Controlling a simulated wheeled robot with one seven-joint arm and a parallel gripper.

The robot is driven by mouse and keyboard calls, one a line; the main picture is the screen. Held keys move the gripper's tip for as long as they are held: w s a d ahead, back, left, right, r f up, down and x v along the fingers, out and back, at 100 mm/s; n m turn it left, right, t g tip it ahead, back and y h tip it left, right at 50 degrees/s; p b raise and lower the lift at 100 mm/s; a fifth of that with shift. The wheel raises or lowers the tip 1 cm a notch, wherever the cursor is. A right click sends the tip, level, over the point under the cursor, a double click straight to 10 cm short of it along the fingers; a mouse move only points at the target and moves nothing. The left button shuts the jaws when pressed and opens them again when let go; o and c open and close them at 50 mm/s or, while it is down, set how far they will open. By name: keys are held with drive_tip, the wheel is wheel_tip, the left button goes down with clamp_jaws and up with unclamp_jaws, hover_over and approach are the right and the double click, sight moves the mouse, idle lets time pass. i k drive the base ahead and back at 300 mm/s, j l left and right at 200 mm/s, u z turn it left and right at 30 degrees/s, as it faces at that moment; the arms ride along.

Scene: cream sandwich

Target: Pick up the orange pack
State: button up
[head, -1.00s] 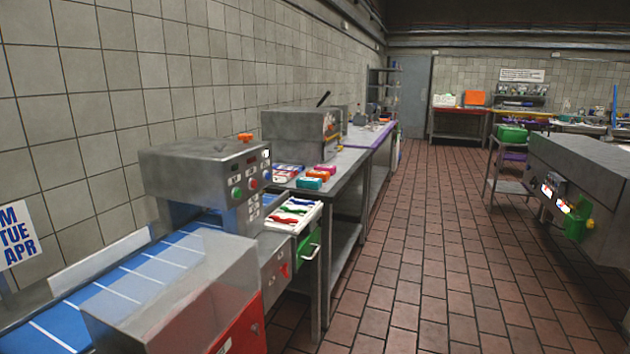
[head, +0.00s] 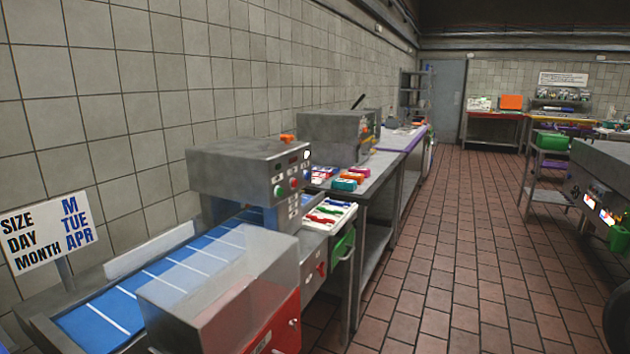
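A small orange pack (head: 355,177) lies on the steel counter (head: 378,187) beyond the conveyor machine. It sits in a short row between a teal pack (head: 345,184) in front and a pinkish-red pack (head: 363,170) behind. The packs look close together; whether they touch is too small to tell. Another small orange item (head: 288,138) sits on top of the conveyor machine; what it is cannot be told. My gripper is not in view.
The conveyor machine (head: 236,165) with its blue belt (head: 95,325) fills the left foreground. A tray of coloured items (head: 328,215) stands at its far end. A grey machine (head: 590,165) stands on the right. The tiled floor (head: 440,260) between is clear.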

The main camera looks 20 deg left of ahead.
sight(360, 178)
drive_tip(key=i+u, duration=0.55)
drive_tip(key=u, duration=0.3)
drive_tip(key=i+l+u, duration=0.25)
drive_tip(key=i+l, duration=0.3)
drive_tip(key=i, duration=0.2)
drive_tip(key=i+l+u, duration=0.3)
drive_tip(key=i+l, duration=1.45)
drive_tip(key=l, duration=0.1)
